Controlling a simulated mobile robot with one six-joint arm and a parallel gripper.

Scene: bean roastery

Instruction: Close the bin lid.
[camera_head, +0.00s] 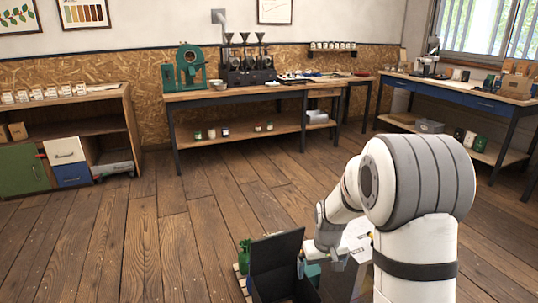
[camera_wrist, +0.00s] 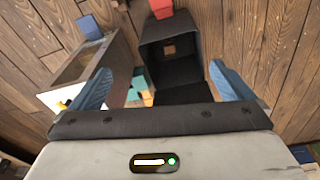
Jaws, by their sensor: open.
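The bin (camera_head: 284,291) is a dark box on the floor at the bottom centre of the head view. Its dark lid (camera_head: 277,255) stands raised, so the bin is open. In the wrist view the dark bin (camera_wrist: 185,92) lies ahead between my fingers, with its inside partly showing. My gripper (camera_wrist: 159,68) is open, with blue fingers spread wide and nothing between them that I can see held. In the head view my gripper (camera_head: 318,262) is just right of the raised lid. I cannot tell whether it touches the lid.
A green item (camera_head: 244,256) stands left of the bin. A pale-topped box (camera_head: 357,238) is close on the right, behind my arm. Small teal and orange blocks (camera_wrist: 140,82) show beside the bin. A workbench (camera_head: 240,95) stands at the back wall; the wooden floor between is clear.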

